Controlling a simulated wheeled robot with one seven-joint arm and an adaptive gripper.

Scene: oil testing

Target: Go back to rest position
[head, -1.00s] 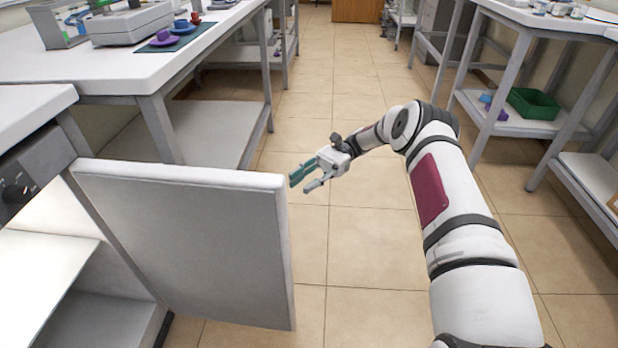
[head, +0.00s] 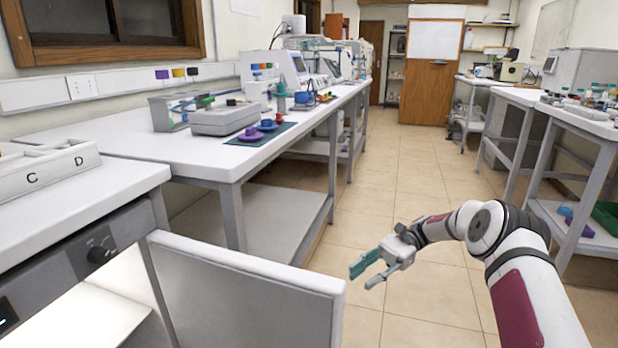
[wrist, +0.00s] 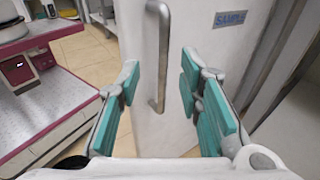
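My gripper (head: 368,270) is out over the tiled floor at lower right of centre in the head view, to the right of the open cabinet door (head: 245,295). Its teal fingers are apart with nothing between them. In the wrist view my gripper (wrist: 155,95) is also open and empty. Beyond its fingers is the white door with a vertical metal handle (wrist: 158,55) and a blue "SAMPLE" label (wrist: 230,18). The fingers appear apart from the handle.
The door stands swung out from the cabinet with a knob (head: 100,254). A long white bench (head: 190,160) with instruments and coloured cups lines the left. Another bench (head: 580,122) with bottles stands at right. The tiled aisle (head: 400,200) between them is clear.

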